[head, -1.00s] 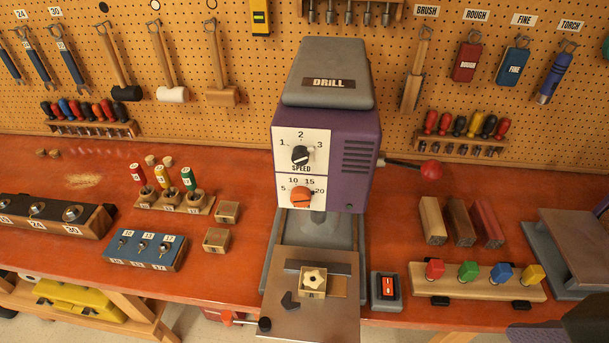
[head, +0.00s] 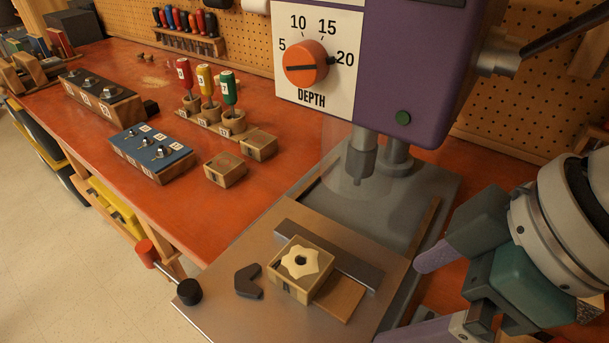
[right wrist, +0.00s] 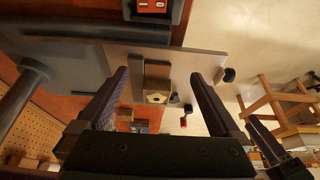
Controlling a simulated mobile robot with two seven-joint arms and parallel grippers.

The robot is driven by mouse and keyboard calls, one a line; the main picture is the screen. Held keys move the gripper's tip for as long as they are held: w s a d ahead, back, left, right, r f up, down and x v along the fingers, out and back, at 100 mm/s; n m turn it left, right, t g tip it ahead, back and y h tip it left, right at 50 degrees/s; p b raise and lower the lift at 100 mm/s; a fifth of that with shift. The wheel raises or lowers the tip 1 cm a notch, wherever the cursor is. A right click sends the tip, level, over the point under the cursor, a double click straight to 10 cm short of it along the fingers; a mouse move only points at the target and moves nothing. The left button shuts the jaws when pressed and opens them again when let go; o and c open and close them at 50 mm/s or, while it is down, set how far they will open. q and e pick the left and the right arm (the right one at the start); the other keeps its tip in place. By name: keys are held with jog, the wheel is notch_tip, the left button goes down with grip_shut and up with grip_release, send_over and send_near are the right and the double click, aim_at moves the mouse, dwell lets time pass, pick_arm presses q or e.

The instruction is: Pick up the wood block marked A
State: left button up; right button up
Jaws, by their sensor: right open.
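A wood block (head: 300,283) with a cream star-shaped top sits on the drill's metal table, against a dark fence. Its front mark is too small to read for sure. It also shows in the right wrist view (right wrist: 157,97), between the two fingers but beyond them. My right gripper (head: 425,295) is open and empty, to the right of this block and apart from it; its fingers also show in the right wrist view (right wrist: 158,75). Two more wood blocks, one nearer (head: 225,169) and one farther (head: 258,144), stand on the red bench. My left gripper is not in view.
The purple drill press (head: 415,80) rises behind the block, its chuck (head: 360,160) above the table. A dark angled clamp piece (head: 249,281) lies left of the block. A black-knobbed handle (head: 188,291) sticks out at the table's front left. A blue socket holder (head: 150,152) stands on the bench.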

send_over(302, 261)
jog(key=s+d, duration=0.2)
jog(key=shift+w, duration=0.15)
jog(key=x, duration=0.5)
jog(key=shift+w+a+b, duration=0.1)
jog(key=shift+b, duration=0.2)
jog(key=shift+c, duration=0.2)
jog(key=c, duration=1.3)
jog(key=shift+r, duration=0.1)
